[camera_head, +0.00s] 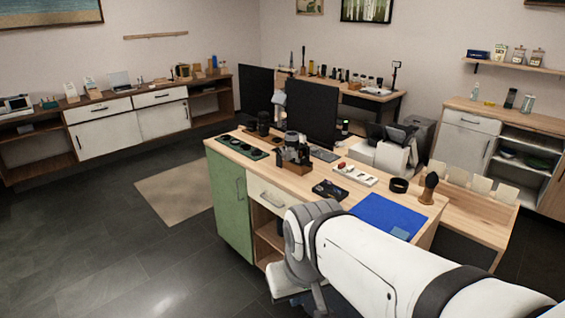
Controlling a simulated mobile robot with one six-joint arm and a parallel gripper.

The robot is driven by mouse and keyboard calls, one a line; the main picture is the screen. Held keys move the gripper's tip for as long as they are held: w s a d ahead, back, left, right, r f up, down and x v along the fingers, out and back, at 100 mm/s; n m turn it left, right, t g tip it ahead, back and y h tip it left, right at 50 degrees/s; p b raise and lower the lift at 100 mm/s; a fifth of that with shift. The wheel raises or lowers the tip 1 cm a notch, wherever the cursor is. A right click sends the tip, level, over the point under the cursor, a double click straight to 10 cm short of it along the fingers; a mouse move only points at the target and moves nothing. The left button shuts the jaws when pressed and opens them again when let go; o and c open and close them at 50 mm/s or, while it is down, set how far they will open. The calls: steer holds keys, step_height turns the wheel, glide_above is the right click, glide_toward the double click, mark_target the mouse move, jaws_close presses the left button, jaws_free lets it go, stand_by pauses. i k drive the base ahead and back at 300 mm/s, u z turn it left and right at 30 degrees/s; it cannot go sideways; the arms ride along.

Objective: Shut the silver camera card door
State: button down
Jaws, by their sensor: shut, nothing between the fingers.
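I cannot make out a silver camera or its card door for certain. A small dark object with lighter marks (330,189), possibly a camera, lies on the wooden desk (302,184) near its front edge. It is too small to tell whether it has a door or how that stands. My white arm reaches in from the lower right and bends down in front of the desk. The fingers of my gripper do not show.
A blue mat (388,214) lies on the desk's right part, near a black ring (399,185) and a dark brush-like item (429,187). A white tray (355,174), a wooden holder (291,167) and a monitor (311,112) stand behind. Open floor (130,235) lies to the left.

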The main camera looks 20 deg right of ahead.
mark_target(305, 161)
steer(key=z, duration=0.6)
steer(key=i, duration=1)
steer(key=z, duration=2.05)
steer(key=k, duration=0.95)
steer(key=u, duration=1.15)
